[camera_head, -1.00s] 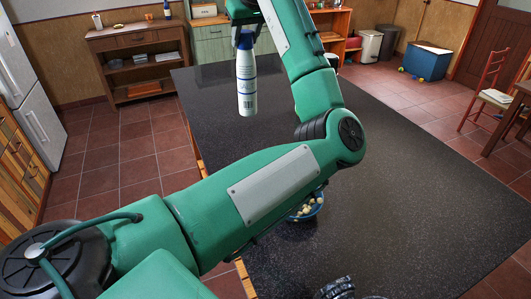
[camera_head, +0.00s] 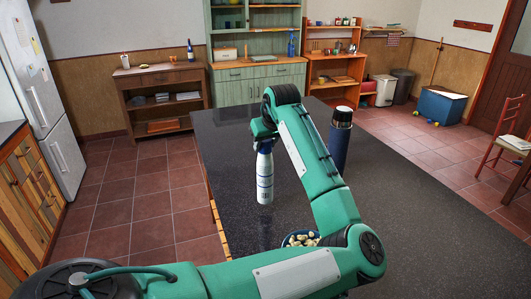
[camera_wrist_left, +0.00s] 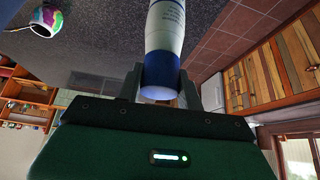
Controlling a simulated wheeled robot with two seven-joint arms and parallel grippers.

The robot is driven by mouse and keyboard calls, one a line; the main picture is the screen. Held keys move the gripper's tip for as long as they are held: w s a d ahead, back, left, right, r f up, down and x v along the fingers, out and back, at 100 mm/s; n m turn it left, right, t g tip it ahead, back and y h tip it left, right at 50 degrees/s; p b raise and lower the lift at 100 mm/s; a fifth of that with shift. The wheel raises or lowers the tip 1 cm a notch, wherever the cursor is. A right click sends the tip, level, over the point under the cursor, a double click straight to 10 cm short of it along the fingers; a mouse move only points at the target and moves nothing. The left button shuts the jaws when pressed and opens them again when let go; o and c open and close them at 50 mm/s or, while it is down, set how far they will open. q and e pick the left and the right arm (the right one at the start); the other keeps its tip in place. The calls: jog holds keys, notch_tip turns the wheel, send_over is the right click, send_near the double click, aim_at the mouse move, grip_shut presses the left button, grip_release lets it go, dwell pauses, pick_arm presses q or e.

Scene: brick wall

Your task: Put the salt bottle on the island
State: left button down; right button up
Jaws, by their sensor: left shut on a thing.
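My left gripper (camera_head: 265,140) is shut on the salt bottle (camera_head: 265,178), a white bottle with a blue cap, gripped near its top. The bottle is upright over the left part of the island (camera_head: 430,220), a dark speckled counter. Whether its base touches the counter I cannot tell. In the left wrist view the bottle (camera_wrist_left: 166,35) sits between the fingers of my left gripper (camera_wrist_left: 168,92), and its far end is out of frame. My right gripper is not in view.
A dark blue flask (camera_head: 340,138) stands on the island, right of my left forearm. A bowl of pale pieces (camera_head: 301,239) is on the counter in front, partly hidden by my arm. A multicoloured round item (camera_wrist_left: 46,20) shows in the left wrist view.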

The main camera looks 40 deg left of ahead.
aim_at(265, 173)
pick_arm(q)
notch_tip(265, 173, down, 4)
jog(key=shift+r+p, duration=0.25)
jog(key=shift+p, duration=0.2)
jog(key=shift+f, duration=0.35)
jog(key=c, duration=0.9)
grip_release()
jog(key=shift+f, duration=0.1)
